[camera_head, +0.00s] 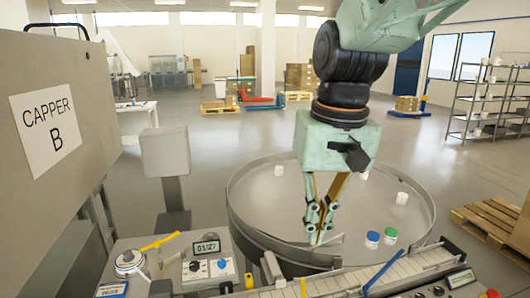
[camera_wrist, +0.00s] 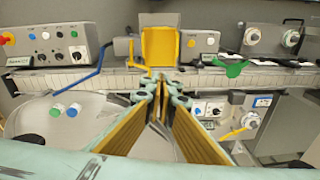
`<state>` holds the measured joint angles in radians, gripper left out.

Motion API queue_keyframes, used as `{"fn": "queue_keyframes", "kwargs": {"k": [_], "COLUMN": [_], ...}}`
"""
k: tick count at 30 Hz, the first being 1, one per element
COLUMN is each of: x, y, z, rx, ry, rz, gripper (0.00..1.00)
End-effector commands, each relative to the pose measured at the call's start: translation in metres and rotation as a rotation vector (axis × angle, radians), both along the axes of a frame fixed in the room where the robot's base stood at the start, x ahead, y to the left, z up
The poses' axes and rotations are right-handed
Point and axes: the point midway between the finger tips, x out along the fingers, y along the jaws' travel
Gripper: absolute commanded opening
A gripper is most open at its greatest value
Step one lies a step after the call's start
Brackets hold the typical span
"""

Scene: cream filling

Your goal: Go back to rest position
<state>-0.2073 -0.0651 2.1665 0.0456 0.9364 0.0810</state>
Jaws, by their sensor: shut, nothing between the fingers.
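My gripper (camera_head: 318,230) hangs from the green arm, fingers pointing down over the near part of the round grey table (camera_head: 240,215). Its fingers are together with nothing between them. In the wrist view my gripper (camera_wrist: 162,88) points toward the conveyor, and its fingertips overlap the near side of the conveyor strip. A blue-lidded jar (camera_head: 372,239) and a green-lidded jar (camera_head: 390,235) stand on the round table, right of my gripper in the head view. They also show at the left in the wrist view, blue (camera_wrist: 56,110) and green (camera_wrist: 73,109).
The conveyor (camera_head: 400,268) runs along the table's near edge, with a blue lever (camera_head: 385,270) over it. A counter box (camera_head: 208,268) and the CAPPER B cabinet (camera_head: 55,140) stand left. White jars (camera_head: 402,198) stand farther back on the round table. A pallet (camera_head: 490,222) lies right.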

Motion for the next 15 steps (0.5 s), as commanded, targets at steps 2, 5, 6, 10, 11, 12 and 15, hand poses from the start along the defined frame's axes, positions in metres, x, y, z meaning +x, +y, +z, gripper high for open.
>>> {"fn": "queue_keyframes", "kwargs": {"k": [2,5,6,10,11,12,15], "x": [-0.011,-0.024,-0.029,-0.046,-0.050,-0.056,-0.069], "y": [-0.008,-0.018,-0.021,-0.032,-0.035,-0.038,-0.046], "z": [0.003,0.007,0.008,0.011,0.011,0.012,0.013], "rx": [0.000,-0.001,-0.001,-0.002,-0.003,-0.003,-0.003], "ry": [-0.015,-0.030,-0.036,-0.056,-0.060,-0.066,-0.082], "rz": [-0.006,-0.014,-0.016,-0.025,-0.026,-0.029,-0.035], "gripper": [0.00,0.00,0.00,0.00,0.00,0.00,0.00]}}
